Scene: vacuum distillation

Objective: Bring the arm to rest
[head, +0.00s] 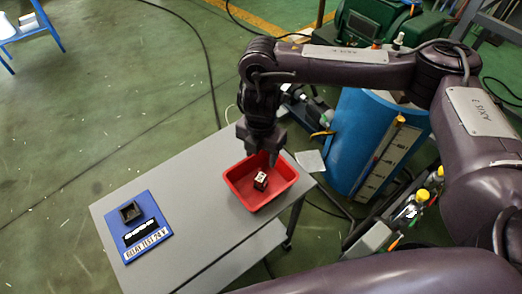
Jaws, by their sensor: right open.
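My right arm comes in from the right and reaches over the grey table (185,205). My right gripper (266,156) points down above the far part of a red tray (247,201). Its jaws are open, and nothing shows between them. A small dark red block with a white top (261,180) lies in the tray, just below the gripper and apart from it as far as I can see. My left gripper is not in the picture.
A blue plate (150,243) marked "RELAY TEST 24 V" lies at the table's left end with a dark square socket (130,211) on it. A blue drum (365,140) stands right of the table, beneath my arm. Green floor is open at the left.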

